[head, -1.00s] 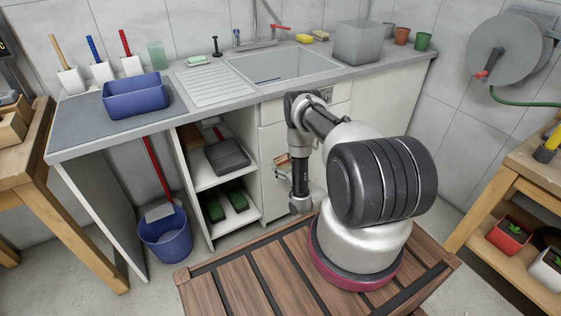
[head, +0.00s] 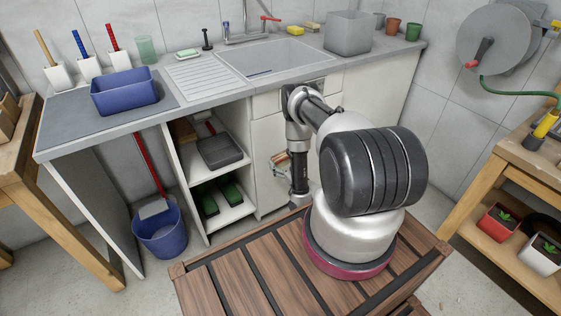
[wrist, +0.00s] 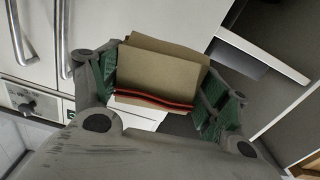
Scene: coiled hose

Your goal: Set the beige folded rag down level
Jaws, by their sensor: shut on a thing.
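The beige folded rag (wrist: 160,72) is in my gripper (wrist: 160,95), between the two green-padded fingers in the wrist view. It shows folded layers and a dark red stripe along its near edge. It looks slightly tilted in that picture. In the head view the rag (head: 280,157) is a small beige patch in front of the white cabinet, left of my forearm. My gripper (head: 279,168) is tiny there and partly hidden by the arm. I cannot tell any surface touching the rag from below.
An open shelf unit holds a dark grey tray (head: 219,151) and green items (head: 217,196). The counter above carries a blue basin (head: 124,92), a sink (head: 275,60) and a grey bin (head: 348,33). A blue bucket (head: 160,234) stands on the floor. Wooden benches stand left and right.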

